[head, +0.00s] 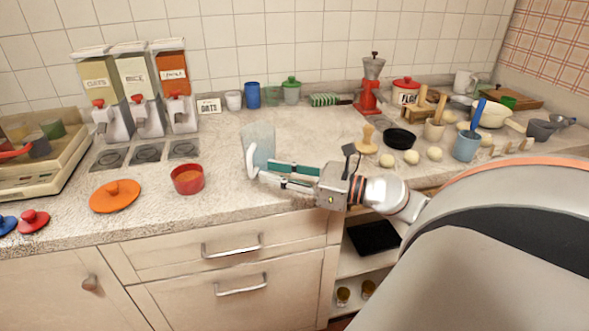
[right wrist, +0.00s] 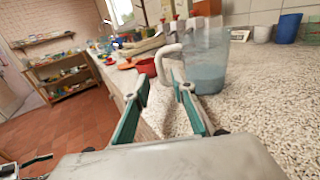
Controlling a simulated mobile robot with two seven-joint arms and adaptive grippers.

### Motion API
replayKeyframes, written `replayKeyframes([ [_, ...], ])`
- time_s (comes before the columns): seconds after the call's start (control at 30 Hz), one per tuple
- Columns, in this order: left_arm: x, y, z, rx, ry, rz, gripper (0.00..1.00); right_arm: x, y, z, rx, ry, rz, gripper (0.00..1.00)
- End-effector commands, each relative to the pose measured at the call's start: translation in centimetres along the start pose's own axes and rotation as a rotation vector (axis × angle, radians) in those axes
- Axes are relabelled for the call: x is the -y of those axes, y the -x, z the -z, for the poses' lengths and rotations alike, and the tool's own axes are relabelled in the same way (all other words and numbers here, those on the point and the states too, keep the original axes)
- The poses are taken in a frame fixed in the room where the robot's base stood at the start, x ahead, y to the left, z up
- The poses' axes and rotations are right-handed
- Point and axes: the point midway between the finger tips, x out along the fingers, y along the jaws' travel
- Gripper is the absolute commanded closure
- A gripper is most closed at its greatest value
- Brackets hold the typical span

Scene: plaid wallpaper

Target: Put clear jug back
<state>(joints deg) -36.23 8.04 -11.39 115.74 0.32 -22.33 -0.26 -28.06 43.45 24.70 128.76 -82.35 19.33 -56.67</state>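The clear jug (head: 259,140) stands upright on the counter, bluish and see-through, with a white handle (head: 250,162) on its near side. It also shows in the right wrist view (right wrist: 207,62), its handle (right wrist: 170,62) towards me. My right gripper (head: 262,171) reaches in from the right at the handle. In the right wrist view its fingers (right wrist: 162,90) are apart, with the handle just beyond or between the tips; I cannot tell whether they touch it. My left gripper does not show in the head view.
A red pot (head: 187,179) and an orange lid (head: 115,196) lie left of the jug. Dispensers (head: 147,118) stand at the back left. A blue cup (head: 252,95) stands behind. A wooden press (head: 367,139) and black bowl (head: 399,138) are to the right. Counter beside the jug is clear.

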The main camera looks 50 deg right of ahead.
Motion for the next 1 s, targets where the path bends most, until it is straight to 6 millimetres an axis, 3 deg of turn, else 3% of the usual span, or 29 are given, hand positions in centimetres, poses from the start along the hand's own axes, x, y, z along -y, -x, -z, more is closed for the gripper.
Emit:
replayKeyframes([
  [0.2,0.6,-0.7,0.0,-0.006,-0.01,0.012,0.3,0.1,3.3,0.2,-0.001,-0.006,0.005,0.75],
  [0.4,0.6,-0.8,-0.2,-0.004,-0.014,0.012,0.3,0.0,5.1,0.1,0.0,-0.002,0.002,0.75],
  [1.0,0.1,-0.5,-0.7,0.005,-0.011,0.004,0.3,0.0,5.5,-0.1,0.002,0.0,0.001,0.75],
])
